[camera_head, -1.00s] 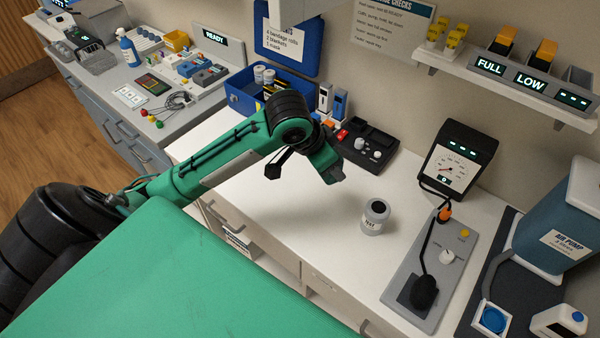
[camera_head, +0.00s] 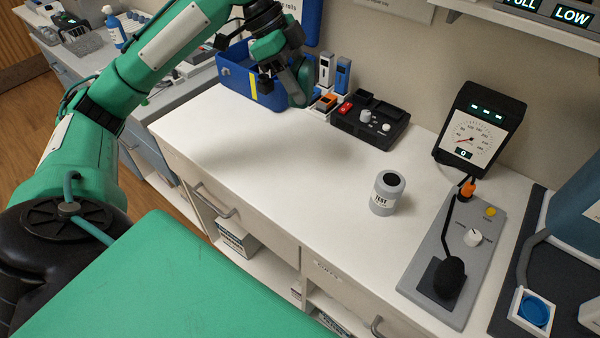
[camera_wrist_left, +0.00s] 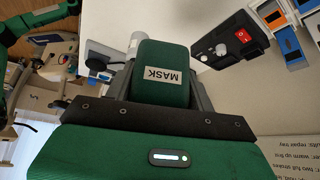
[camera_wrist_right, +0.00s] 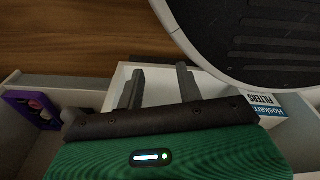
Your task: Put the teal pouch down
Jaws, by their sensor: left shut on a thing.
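The teal pouch (camera_wrist_left: 158,55), labelled MASK, is dark green in the left wrist view. It sits between the fingers of my left gripper (camera_wrist_left: 160,84), which is shut on it. In the head view my left gripper (camera_head: 290,66) is above the back of the white counter (camera_head: 270,150), in front of the blue bin (camera_head: 234,74). The pouch is mostly hidden by the gripper there, and I cannot tell its exact height above the counter. In the right wrist view my right gripper (camera_wrist_right: 161,82) is open, with nothing between its fingers.
A black control box (camera_head: 370,121) and upright blue and white devices (camera_head: 335,75) stand right of the left gripper. A grey TEST jar (camera_head: 387,193), a gauge (camera_head: 478,128) and a microphone panel (camera_head: 455,245) are further right. The counter's middle-left is clear.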

